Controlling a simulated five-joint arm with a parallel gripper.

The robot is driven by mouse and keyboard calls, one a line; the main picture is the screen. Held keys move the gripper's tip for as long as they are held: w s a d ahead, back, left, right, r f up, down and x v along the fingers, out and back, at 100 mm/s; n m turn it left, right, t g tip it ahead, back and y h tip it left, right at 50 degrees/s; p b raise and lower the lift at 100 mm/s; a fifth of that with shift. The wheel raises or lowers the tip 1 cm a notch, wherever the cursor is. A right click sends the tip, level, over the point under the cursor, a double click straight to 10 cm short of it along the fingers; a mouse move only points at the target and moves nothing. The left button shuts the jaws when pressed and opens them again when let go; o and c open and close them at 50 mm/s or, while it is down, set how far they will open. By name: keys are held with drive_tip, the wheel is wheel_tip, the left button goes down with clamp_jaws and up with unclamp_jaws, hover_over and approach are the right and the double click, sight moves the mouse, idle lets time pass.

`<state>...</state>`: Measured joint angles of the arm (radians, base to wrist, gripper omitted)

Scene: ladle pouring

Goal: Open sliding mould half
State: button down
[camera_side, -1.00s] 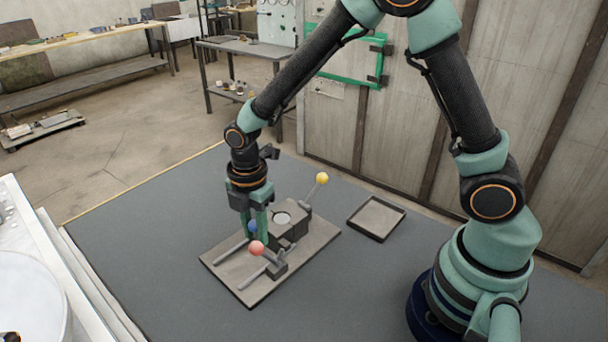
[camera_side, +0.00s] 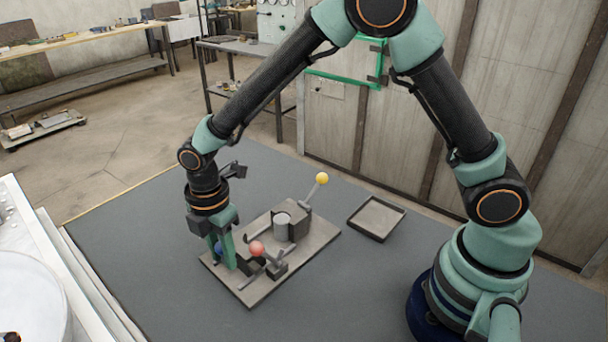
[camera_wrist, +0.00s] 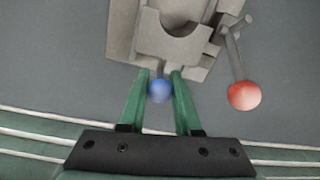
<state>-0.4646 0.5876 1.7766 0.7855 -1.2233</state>
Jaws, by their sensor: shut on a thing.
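My gripper (camera_side: 226,256) is shut on the blue knob (camera_wrist: 160,91) of the sliding mould half (camera_wrist: 170,46). The sliding half has a rounded notch and stands near the left end of the base plate (camera_side: 262,292), apart from the fixed mould half (camera_side: 299,224). A grey cylinder (camera_side: 282,229) stands upright against the fixed half, with its near side exposed. My fingers and the red-knobbed lever partly hide the sliding half in the side view.
The red knob (camera_side: 257,248) of a lever sits close to the right of my fingers; it also shows in the wrist view (camera_wrist: 244,95). A yellow-knobbed lever (camera_side: 322,179) rises behind the fixed half. An empty square tray (camera_side: 376,218) lies to the right. The mat around is clear.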

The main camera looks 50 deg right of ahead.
drive_tip(key=c, duration=0.6)
unclamp_jaws()
drive_tip(key=shift+a, duration=0.15)
wheel_tip(320, 180, up, 12)
drive_tip(key=shift+r, duration=0.1)
drive_tip(key=s+d+r+m+t, duration=0.2)
drive_tip(key=s+d+m, duration=0.1)
drive_tip(key=d+m, duration=0.3)
drive_tip(key=s+d+r+m+t, duration=0.2)
drive_tip(key=s+d+r+m, duration=0.1)
drive_tip(key=d+m, duration=0.4)
drive_tip(key=s+d+r+m+t, duration=0.1)
drive_tip(key=s+d+r+m, duration=0.1)
drive_tip(key=s+d+m, duration=0.2)
drive_tip(key=shift+d+r+m+t, duration=0.15)
drive_tip(key=shift+d+m+t, duration=0.05)
drive_tip(key=shift+d+m, duration=0.45)
drive_tip(key=shift+d+r+m+t, duration=0.1)
drive_tip(key=shift+d+m+t, duration=0.1)
drive_tip(key=shift+d+m, duration=0.4)
